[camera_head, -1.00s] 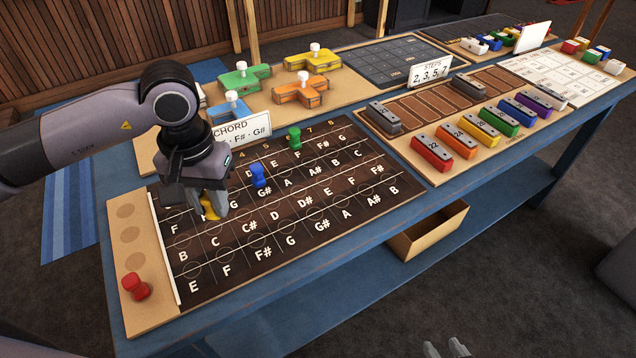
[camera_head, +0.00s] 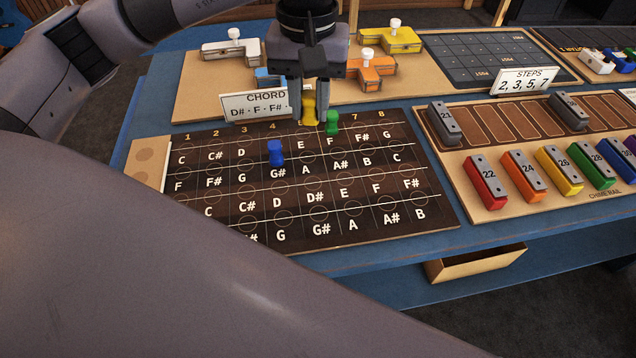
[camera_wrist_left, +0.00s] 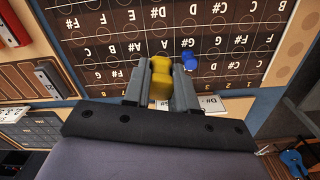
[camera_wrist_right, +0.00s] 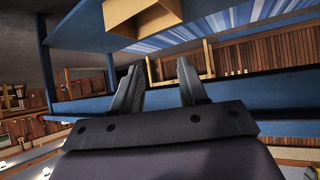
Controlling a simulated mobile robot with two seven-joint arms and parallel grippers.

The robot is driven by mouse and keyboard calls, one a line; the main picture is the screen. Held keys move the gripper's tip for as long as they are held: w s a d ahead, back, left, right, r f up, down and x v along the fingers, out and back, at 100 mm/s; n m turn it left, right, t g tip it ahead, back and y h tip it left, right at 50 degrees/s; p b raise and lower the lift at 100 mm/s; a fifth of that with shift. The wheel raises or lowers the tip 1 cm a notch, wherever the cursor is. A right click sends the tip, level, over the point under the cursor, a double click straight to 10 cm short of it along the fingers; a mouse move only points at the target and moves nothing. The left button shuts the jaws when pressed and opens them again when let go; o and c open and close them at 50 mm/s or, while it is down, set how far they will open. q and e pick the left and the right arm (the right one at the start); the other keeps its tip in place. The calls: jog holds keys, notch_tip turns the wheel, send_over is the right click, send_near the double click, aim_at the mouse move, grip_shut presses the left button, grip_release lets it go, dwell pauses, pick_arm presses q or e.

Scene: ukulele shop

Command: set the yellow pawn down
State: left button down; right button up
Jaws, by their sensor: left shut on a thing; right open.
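My left gripper (camera_head: 309,100) is shut on the yellow pawn (camera_head: 309,112), held upright at the far edge of the dark note board (camera_head: 345,236), around the fifth column. I cannot tell whether its base touches the board. The left wrist view shows the yellow pawn (camera_wrist_left: 160,76) between both fingers. The green pawn (camera_head: 332,123) stands just right of it. The blue pawn (camera_head: 275,153) stands nearer and to the left; it also shows in the left wrist view (camera_wrist_left: 189,61). My right gripper (camera_wrist_right: 160,80) is open and empty, away from the board.
The chord card (camera_head: 255,105) stands close left of the left gripper. The chime rail (camera_head: 520,205) with coloured bars is to the right. My arm covers the board's near left part.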

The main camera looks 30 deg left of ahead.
pick_arm(q)
jog(key=r+n, duration=0.2)
jog(key=r, duration=0.1)
jog(key=r+b, duration=0.1)
jog(key=r, duration=0.1)
jog(key=shift+s+d+n, duration=0.1)
jog(key=shift+d+n, duration=0.15)
jog(key=shift+n, duration=0.15)
jog(key=shift+s+r, duration=0.15)
jog(key=shift+f, duration=0.4)
jog(key=b, duration=0.3)
send_over(313, 183)
notch_tip(313, 183, down, 13)
jog(key=shift+f, duration=2.9)
jog(key=c, duration=1.3)
grip_release()
jog(key=shift+f, duration=0.2)
jog(key=shift+c, duration=0.2)
jog(key=o, duration=0.4)
jog(key=shift+r, duration=0.1)
jog(key=shift+o, duration=0.2)
